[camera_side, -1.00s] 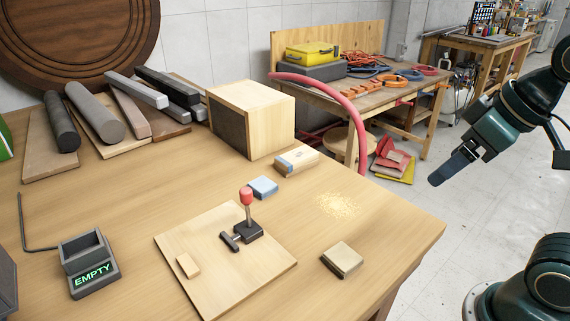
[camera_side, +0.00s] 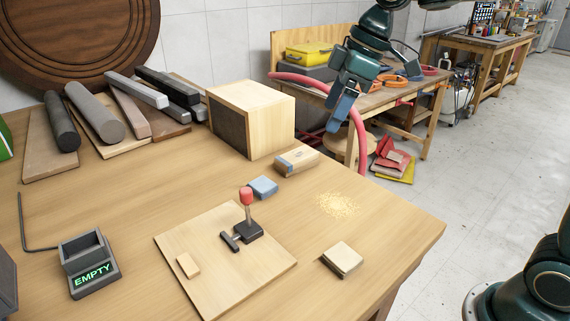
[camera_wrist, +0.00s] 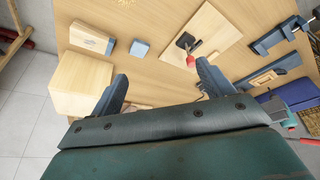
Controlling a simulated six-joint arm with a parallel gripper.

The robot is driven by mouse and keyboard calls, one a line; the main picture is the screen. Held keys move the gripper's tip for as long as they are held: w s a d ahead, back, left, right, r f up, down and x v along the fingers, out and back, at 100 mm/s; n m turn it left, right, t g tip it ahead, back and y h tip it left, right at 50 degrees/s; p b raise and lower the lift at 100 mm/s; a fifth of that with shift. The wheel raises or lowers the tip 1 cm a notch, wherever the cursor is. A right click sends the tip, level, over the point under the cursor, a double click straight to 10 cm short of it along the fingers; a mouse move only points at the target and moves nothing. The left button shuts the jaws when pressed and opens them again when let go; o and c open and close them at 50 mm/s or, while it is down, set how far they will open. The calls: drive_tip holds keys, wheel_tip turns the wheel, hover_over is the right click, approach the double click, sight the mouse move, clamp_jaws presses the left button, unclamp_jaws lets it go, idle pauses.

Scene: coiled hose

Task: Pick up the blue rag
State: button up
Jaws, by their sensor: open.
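The blue rag (camera_side: 262,186) is a small folded block-like piece lying on the wooden table, just behind the red-knobbed lever. It also shows in the wrist view (camera_wrist: 140,48), apart from my fingers, beyond the gap between them. My gripper (camera_side: 341,115) is in the air above and to the right of the rag in the side view, pointing down. In the wrist view my gripper (camera_wrist: 162,78) has its two fingers spread wide with nothing between them.
A red-knobbed lever (camera_side: 247,197) stands upright on a board (camera_side: 215,270) close to the rag. A wooden block (camera_side: 297,161) and a large wooden box (camera_side: 262,112) are behind it. Sawdust (camera_side: 338,204) lies to the right. A tray marked EMPTY (camera_side: 92,277) sits front left.

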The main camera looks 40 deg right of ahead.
drive_tip(key=w+a+f+n+g+y, duration=0.15)
drive_tip(key=w+f+n, duration=0.45)
drive_tip(key=w, duration=0.6)
drive_tip(key=n+g, duration=0.2)
drive_tip(key=n, duration=0.1)
approach(261, 184)
drive_tip(key=shift+f+n, duration=0.3)
drive_tip(key=shift+f, duration=0.25)
drive_tip(key=shift+x, duration=1.25)
drive_tip(key=shift+x, duration=2.5)
drive_tip(key=shift+a, duration=0.1)
